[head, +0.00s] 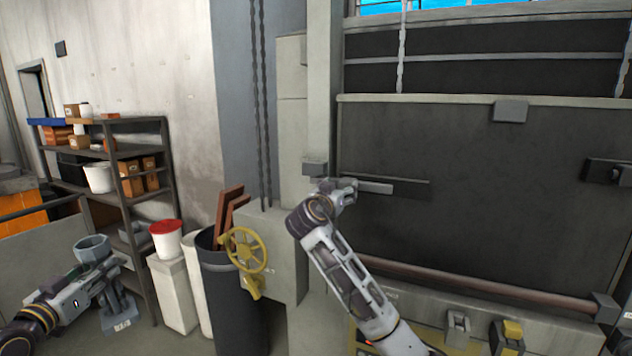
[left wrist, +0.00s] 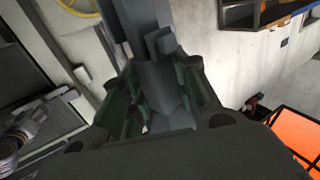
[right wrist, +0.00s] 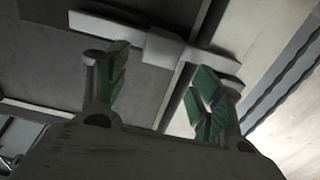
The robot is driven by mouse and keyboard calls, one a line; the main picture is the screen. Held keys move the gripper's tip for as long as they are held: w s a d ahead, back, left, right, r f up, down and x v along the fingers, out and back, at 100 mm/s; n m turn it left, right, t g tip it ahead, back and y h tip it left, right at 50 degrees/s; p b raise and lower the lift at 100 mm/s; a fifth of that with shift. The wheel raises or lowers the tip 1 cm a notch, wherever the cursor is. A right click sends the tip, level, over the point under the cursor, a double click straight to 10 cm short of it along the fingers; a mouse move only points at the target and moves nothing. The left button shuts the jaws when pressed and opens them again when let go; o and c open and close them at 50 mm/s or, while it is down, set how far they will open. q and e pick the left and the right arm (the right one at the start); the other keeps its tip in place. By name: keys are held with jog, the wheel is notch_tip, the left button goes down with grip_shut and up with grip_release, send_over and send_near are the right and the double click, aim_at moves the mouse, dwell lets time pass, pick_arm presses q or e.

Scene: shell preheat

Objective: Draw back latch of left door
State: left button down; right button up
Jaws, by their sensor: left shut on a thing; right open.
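The left door is a large dark panel (head: 470,220) filling the right half of the head view. Its latch is a pale bar (head: 375,187) on a dark plate (head: 412,189) at the panel's left edge. My right gripper (head: 340,186) is at the bar's left end. In the right wrist view, the fingers of my right gripper (right wrist: 163,70) are spread and the pale bar (right wrist: 215,62) runs across just beyond them. I cannot tell if they touch it. My left gripper (head: 105,272), far lower left, is shut on a grey cup-topped piece (head: 92,246) with a flat foot, also in the left wrist view (left wrist: 165,90).
A grey block (head: 314,168) sits on the post left of the bar. A second dark fitting (head: 607,171) is at the right. A yellow handwheel (head: 246,250), a dark bin (head: 228,300) and a loaded shelf (head: 130,165) stand to the left. A reddish rail (head: 480,281) crosses below.

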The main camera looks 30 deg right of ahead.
aim_at(345, 184)
pick_arm(q)
jog(key=shift+r+p, duration=0.9)
jog(key=shift+r, duration=0.2)
pick_arm(e)
jog(key=shift+x, duration=2.75)
